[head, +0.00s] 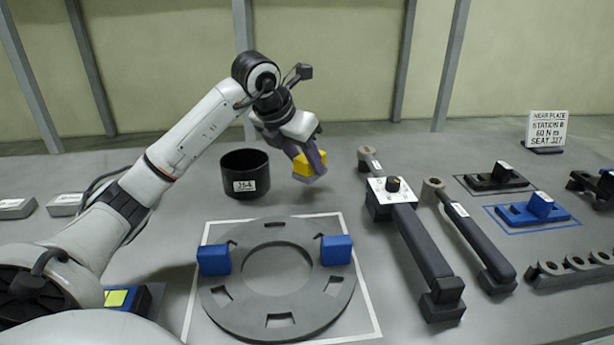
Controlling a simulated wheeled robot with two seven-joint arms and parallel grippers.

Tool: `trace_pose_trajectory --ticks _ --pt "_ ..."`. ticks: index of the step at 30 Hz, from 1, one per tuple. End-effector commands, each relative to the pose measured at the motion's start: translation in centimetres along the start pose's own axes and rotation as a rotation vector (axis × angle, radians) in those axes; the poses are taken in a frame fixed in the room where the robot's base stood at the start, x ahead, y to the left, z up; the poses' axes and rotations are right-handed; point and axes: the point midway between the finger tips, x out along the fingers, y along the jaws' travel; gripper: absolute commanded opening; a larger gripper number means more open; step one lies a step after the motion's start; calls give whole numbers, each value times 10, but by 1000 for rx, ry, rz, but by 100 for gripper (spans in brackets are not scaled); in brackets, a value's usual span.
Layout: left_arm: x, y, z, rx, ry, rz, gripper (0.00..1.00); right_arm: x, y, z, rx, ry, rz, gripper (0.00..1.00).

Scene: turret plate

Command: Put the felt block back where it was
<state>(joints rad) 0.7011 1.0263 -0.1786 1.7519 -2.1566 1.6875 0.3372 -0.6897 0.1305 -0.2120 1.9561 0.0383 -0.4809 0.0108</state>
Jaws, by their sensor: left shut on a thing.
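My left gripper (309,165) is shut on a yellow block with a greyish underside, which I take to be the felt block (311,162). It is held tilted above the table, just right of the black cup (245,176) and behind the round turret plate (217,299). The dark fingers cover part of the block. Whether it has any contact with the table is hard to tell, but it looks raised. The grey plate has several slots, and two blue blocks (214,260) (336,250) stand on its left and right sides. My right gripper is out of view.
A torque wrench (420,245) and a second long tool (470,232) lie right of the plate. Farther right are a blue fixture (533,211), a black fixture (496,178), a ring rack (570,272) and a sign (547,128). A blue box (143,299) sits front left.

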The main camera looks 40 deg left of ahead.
Motion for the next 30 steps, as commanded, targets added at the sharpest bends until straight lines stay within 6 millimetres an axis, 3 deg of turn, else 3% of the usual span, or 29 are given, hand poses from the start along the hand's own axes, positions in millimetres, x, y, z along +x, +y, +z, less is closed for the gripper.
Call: trace_pose_trajectory --ticks 6,17,18,21,30 --pt "28 0 -18 0 3 0 2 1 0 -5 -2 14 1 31" --pt "32 0 -20 0 0 1 2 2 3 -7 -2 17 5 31" --pt "33 0 -20 0 1 1 40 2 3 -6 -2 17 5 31" --pt "32 0 -20 0 1 1 57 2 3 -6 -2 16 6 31" --pt "31 0 -19 0 1 0 57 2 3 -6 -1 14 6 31"
